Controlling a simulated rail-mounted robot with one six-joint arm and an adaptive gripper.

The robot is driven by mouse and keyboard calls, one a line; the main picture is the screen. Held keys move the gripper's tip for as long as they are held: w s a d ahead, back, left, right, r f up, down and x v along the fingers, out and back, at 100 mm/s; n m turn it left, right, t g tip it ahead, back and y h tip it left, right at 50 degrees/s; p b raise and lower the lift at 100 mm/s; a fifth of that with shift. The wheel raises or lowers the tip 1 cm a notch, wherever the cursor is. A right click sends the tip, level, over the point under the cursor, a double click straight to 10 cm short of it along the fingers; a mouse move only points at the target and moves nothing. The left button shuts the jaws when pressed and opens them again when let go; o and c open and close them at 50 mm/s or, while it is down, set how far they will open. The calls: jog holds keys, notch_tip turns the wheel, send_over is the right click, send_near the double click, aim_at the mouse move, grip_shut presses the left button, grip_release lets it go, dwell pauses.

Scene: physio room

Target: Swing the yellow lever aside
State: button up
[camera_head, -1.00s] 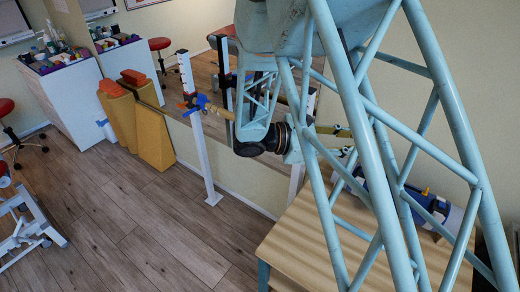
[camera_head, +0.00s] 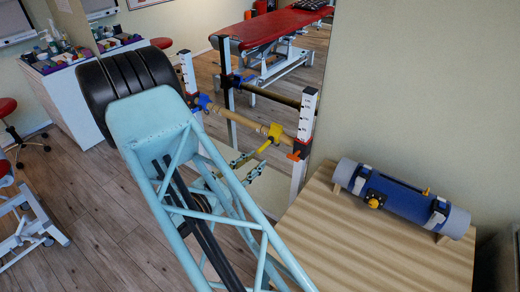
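The yellow lever (camera_head: 272,136) sits near the right end of a wooden bar (camera_head: 236,119) held between two white posts. Its handle slants down and left. My gripper (camera_head: 250,165) shows partly behind my light-blue arm, just below and left of the lever. Its two fingers look spread apart with nothing between them. I see no contact with the lever. The arm hides the gripper's base.
A blue and grey cylinder (camera_head: 405,197) with small yellow parts lies on a wooden table (camera_head: 350,250) at the right. The left post (camera_head: 187,73) carries a blue clamp (camera_head: 204,102). An orange piece (camera_head: 300,150) is on the right post (camera_head: 308,113). A mirror stands behind the bar.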

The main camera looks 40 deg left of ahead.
aim_at(269, 142)
jog(key=s+a+f+y, duration=0.1)
jog(key=s+a, duration=0.1)
jog(key=s+a+f+n+y, duration=0.1)
jog(key=f, duration=0.1)
jog(key=shift+s+a, duration=0.35)
jog(key=shift+w, duration=0.15)
jog(key=shift+w+a+b, duration=0.2)
jog(key=shift+w+b, duration=0.1)
jog(key=shift+w, duration=3.1)
jog(key=shift+w+a+b, duration=0.15)
jog(key=shift+w+b, duration=0.15)
jog(key=shift+w, duration=3.05)
jog(key=shift+c, duration=0.3)
grip_shut()
